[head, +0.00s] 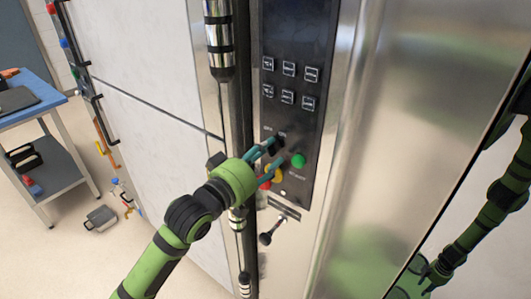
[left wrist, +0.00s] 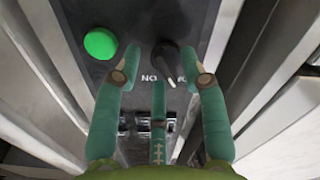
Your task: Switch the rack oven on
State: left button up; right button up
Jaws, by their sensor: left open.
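The rack oven's dark control panel (head: 293,95) stands upright in the steel front. A black rotary knob (left wrist: 168,60) shows in the left wrist view, with its bar tilted toward the partly hidden letters on the right; white letters reading "NO" in the picture lie to its left. My left gripper (head: 273,158) is at the lower panel, open, and partly hides the knob in the head view. In the left wrist view its fingertips (left wrist: 162,79) lie apart on either side of the knob; contact cannot be told. A green button (head: 298,160) is beside it.
Yellow (head: 277,174) and red buttons lie just below my left fingers. A small lever (head: 272,232) sticks out under the panel. A green arm (head: 495,195) shows at the right; I cannot tell whether it is a reflection. A blue-topped cart (head: 30,112) stands at left.

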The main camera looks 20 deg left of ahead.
pick_arm(q)
grip_shut()
